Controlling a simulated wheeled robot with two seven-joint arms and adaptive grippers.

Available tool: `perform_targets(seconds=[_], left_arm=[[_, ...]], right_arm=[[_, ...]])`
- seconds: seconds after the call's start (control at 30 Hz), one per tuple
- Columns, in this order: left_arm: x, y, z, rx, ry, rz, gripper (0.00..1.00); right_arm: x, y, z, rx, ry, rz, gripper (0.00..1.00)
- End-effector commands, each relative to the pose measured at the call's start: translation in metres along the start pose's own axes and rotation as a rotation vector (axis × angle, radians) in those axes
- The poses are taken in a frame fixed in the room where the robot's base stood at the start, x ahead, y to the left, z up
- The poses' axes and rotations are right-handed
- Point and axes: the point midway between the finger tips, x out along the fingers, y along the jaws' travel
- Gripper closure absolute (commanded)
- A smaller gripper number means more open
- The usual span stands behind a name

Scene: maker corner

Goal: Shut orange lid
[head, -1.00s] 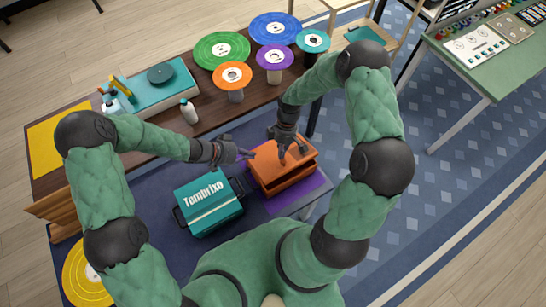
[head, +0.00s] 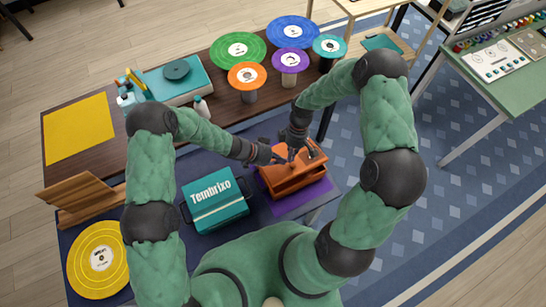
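The orange box (head: 298,184) sits on a purple mat (head: 303,203) right of the middle of the work table. Its orange lid (head: 313,163) is on the upper side, and a dark gap shows between lid and box at the front, so it looks partly open. My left gripper (head: 276,157) is at the lid's left edge. My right gripper (head: 293,155) is over the lid's back part, close beside the left one. The fingers are small and overlap the lid, so contact and opening are hard to judge.
A teal "Tembrixo" case (head: 217,203) stands just left of the box. A yellow disc (head: 98,258) and a wooden rack (head: 78,192) are further left. Behind, a brown bench (head: 226,108) carries colored discs on stands, a teal record player (head: 170,90) and a white bottle (head: 201,107).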

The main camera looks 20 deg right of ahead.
Motion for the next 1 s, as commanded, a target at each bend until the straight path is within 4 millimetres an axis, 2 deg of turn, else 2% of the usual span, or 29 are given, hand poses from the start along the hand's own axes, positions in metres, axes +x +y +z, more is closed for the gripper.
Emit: perform_targets(seconds=[0.17,0.53,0.8,1.0], left_arm=[[0.01,-0.001,0.0,0.002,0.0,-0.001,1.0],[0.011,0.0,0.0,0.0,0.0,-0.001,1.0],[0.022,0.002,0.011,-0.001,0.0,-0.001,1.0],[0.022,0.002,0.011,0.0,0.0,-0.001,1.0]], right_arm=[[0.0,0.0,0.0,0.0,0.0,0.0,1.0],[0.0,0.0,0.0,0.0,0.0,0.0,1.0],[0.0,0.0,0.0,0.0,0.0,0.0,1.0],[0.0,0.0,0.0,0.0,0.0,0.0,1.0]])
